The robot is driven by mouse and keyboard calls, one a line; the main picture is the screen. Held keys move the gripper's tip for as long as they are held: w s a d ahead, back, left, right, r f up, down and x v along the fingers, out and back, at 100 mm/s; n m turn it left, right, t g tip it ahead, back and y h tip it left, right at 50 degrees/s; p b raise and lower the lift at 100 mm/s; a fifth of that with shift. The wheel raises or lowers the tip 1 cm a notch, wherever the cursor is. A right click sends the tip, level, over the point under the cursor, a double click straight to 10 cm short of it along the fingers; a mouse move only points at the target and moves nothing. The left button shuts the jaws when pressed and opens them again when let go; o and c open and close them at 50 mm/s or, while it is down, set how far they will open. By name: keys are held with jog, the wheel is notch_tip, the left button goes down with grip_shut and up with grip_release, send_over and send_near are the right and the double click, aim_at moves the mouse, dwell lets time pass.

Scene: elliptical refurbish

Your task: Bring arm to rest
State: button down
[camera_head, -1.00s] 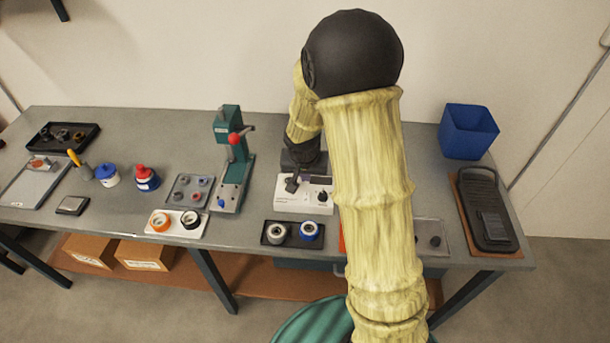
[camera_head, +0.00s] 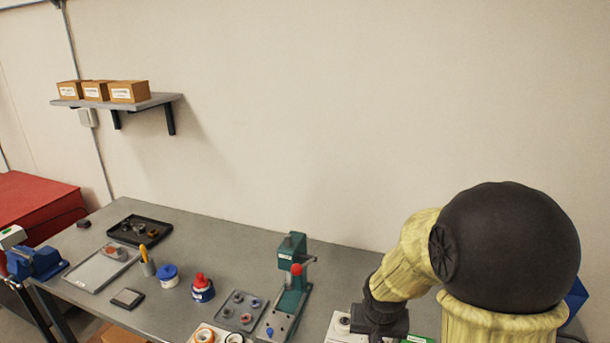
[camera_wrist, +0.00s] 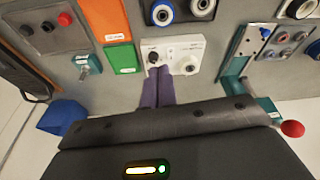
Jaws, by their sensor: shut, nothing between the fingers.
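My arm shows at the lower right of the head view, bent at a large black joint, with its dark wrist end low over the bench (camera_head: 215,236). The fingertips are hidden there. In the wrist view my gripper (camera_wrist: 158,72) shows as two purplish fingers lying together, shut and empty.
A teal press (camera_head: 292,280) with a red knob stands left of my arm. Red-capped (camera_head: 203,290) and blue-capped (camera_head: 167,275) containers stand farther left. The wrist view shows orange (camera_wrist: 105,20) and green (camera_wrist: 121,57) panels and a blue bin (camera_wrist: 63,117). A wall shelf (camera_head: 150,101) holds boxes.

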jog(key=s+r+n, duration=0.2)
jog(key=s, duration=0.8)
jog(key=shift+a+r+g+y, duration=0.15)
jog(key=shift+r+g+y, duration=0.15)
jog(key=shift+y, duration=0.1)
jog(key=c, duration=2)
grip_release()
jog(key=o, duration=0.7)
jog(key=shift+c, duration=0.2)
jog(key=shift+w, duration=0.1)
jog(key=shift+c, duration=0.3)
jog(key=shift+w, duration=0.1)
